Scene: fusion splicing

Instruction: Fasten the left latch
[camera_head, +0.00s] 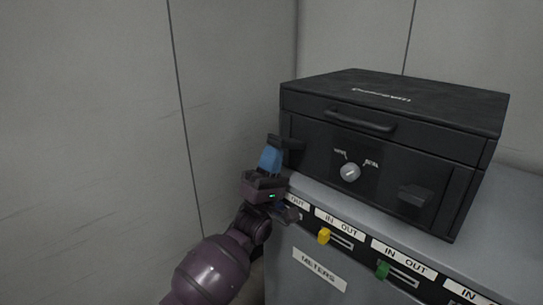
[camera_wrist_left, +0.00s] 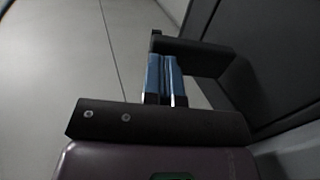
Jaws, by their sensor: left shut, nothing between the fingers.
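The black case (camera_head: 385,140) stands on a grey cabinet with its lid down. The left latch (camera_head: 291,143) is a dark block sticking out from the left end of the case front. It also shows in the left wrist view (camera_wrist_left: 200,54), projecting from the dark case wall. My left gripper (camera_head: 272,158), purple with blue fingers, is shut and empty. Its fingertips (camera_wrist_left: 164,62) are right by the latch's outer end; I cannot tell whether they touch it. The fingers partly hide the latch. My right gripper is in neither view.
A second dark latch (camera_head: 416,195) juts from the right of the case front. A knob (camera_head: 350,172) and a handle (camera_head: 360,120) sit between. The cabinet (camera_head: 318,250) below has yellow (camera_head: 324,236) and green (camera_head: 382,270) tabs. Open space lies left, before the wall.

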